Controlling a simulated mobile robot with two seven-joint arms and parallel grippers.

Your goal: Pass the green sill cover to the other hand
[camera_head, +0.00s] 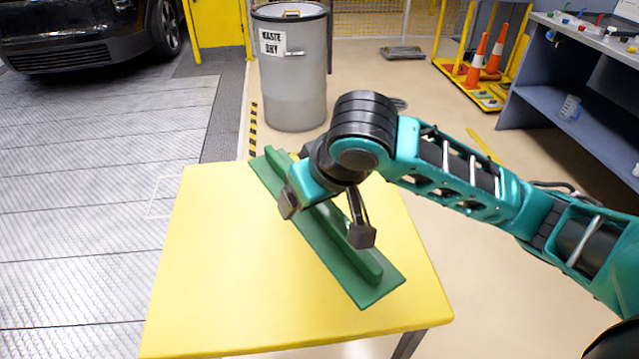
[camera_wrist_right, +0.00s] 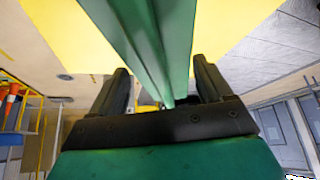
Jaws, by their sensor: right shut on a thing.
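The green sill cover (camera_head: 360,285) is a long flat strip with a raised rib along it. In the head view it lies slantwise over the yellow table, its far end at the table's far edge and its near end toward the front right. My right gripper (camera_head: 325,220) is shut on the cover around its middle, from above. The right wrist view shows the cover (camera_wrist_right: 140,35) running between the two black fingers (camera_wrist_right: 160,75). I cannot tell whether the cover touches the tabletop. My left gripper is not in view.
The yellow table (camera_head: 215,270) is otherwise bare, with free room left of the cover. A grey waste drum (camera_head: 292,85) stands behind it. A blue-grey workbench (camera_head: 570,110) and a yellow rack with orange cones (camera_head: 497,50) stand at the right. A dark car (camera_head: 85,30) is at back left.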

